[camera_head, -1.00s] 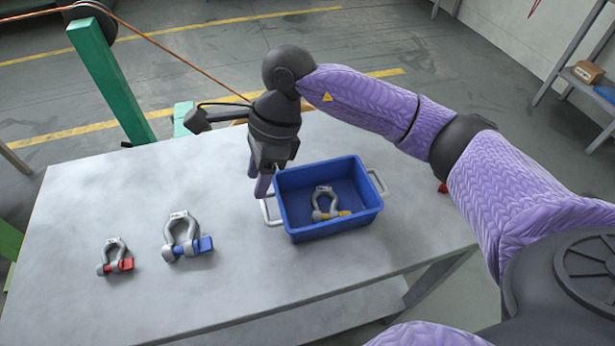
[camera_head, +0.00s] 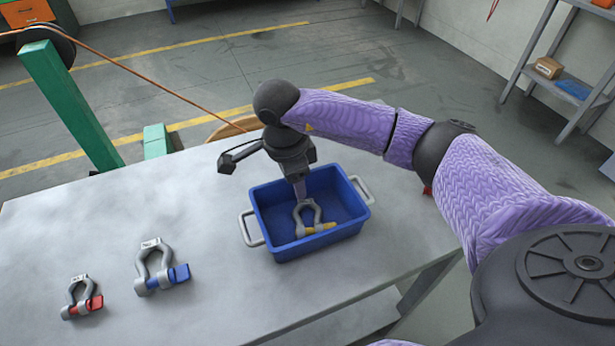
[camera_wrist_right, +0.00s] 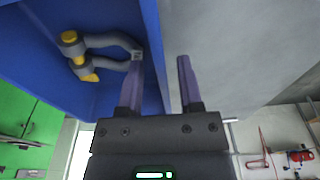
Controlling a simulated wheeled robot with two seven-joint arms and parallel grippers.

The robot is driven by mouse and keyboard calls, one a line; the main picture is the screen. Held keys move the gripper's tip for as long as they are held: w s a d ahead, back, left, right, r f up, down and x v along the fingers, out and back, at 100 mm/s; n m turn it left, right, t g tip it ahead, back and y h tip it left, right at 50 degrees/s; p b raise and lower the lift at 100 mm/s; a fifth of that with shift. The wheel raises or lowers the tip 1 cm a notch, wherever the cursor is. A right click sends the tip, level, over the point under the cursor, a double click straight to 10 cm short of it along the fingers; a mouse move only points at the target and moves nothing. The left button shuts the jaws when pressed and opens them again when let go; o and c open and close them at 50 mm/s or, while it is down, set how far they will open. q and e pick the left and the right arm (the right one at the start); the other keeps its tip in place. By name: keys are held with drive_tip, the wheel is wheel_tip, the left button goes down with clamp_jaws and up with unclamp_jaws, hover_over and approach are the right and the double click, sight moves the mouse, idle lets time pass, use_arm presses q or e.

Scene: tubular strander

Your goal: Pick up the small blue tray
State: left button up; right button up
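The small blue tray (camera_head: 275,238) stands on the grey table, with a light grey handle at each end. A grey shackle with a yellow pin (camera_head: 317,229) lies inside it and also shows in the right wrist view (camera_wrist_right: 91,48). My right gripper (camera_head: 300,190) points down at the tray's far wall. In the right wrist view, my right gripper (camera_wrist_right: 160,68) is open, one finger on the tray's inner side and the other outside, with the blue wall (camera_wrist_right: 151,40) between them. Whether the fingers touch the wall cannot be told. My left gripper is not in view.
A shackle with a blue pin (camera_head: 157,270) and a smaller one with a red pin (camera_head: 80,299) lie left of the tray on the table (camera_head: 200,215). A green frame (camera_head: 72,105) and an orange cable are behind. A shelf (camera_head: 545,70) stands at the right.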

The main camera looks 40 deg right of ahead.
clamp_jaws()
idle(0.5)
idle(0.7)
